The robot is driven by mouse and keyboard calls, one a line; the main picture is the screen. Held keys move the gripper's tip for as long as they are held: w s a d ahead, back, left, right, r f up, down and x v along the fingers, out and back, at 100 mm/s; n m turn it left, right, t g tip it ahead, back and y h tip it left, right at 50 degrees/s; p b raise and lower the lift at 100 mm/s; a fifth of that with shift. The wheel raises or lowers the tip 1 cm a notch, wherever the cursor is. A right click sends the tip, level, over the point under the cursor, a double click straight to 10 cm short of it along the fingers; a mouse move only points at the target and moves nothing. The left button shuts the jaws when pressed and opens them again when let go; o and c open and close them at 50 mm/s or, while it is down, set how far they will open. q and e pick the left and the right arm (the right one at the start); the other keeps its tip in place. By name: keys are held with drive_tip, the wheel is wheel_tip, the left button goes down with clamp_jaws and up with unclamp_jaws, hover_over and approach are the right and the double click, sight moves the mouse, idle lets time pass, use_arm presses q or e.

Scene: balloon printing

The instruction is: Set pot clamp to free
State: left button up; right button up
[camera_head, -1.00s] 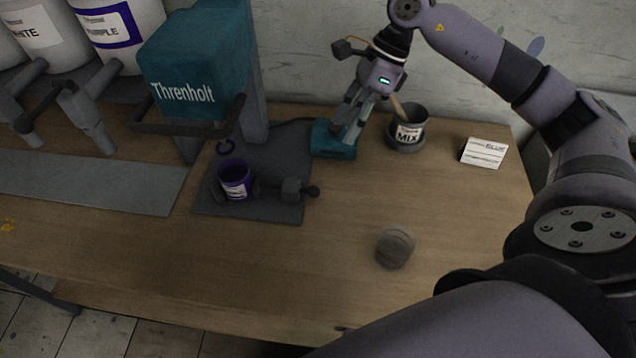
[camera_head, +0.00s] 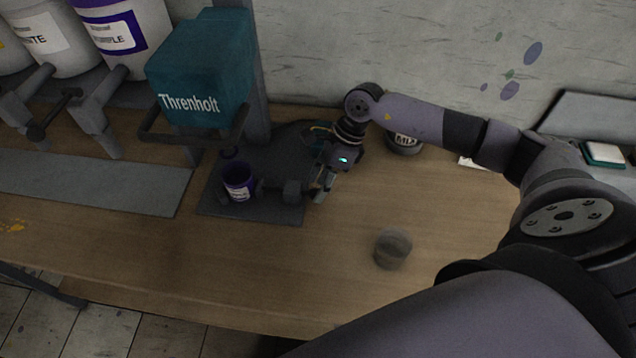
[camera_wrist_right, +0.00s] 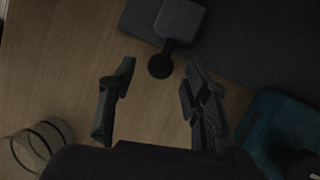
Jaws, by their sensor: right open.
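The pot clamp (camera_head: 283,191) is a dark grey block with a short lever and round knob on the right part of a dark base plate (camera_head: 270,213). A purple pot (camera_head: 238,181) with a white label stands on the plate, left of the clamp block. My right gripper (camera_head: 318,197) is open at the clamp's right end and covers its knob in the head view. In the right wrist view the clamp block (camera_wrist_right: 180,20) and its round knob (camera_wrist_right: 160,67) lie just beyond and between my open fingertips (camera_wrist_right: 158,72). I cannot tell whether they touch the knob. My left gripper is not in view.
The teal Threnholt machine (camera_head: 203,75) stands behind the pot. A teal device (camera_wrist_right: 283,130) lies close to my right gripper. The MIX pot (camera_head: 404,143) is partly hidden by my arm. A round clear container (camera_head: 393,249) stands on open table at the front.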

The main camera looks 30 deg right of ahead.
drive_tip(key=shift+x, duration=0.85)
drive_tip(key=shift+c, duration=0.3)
clamp_jaws()
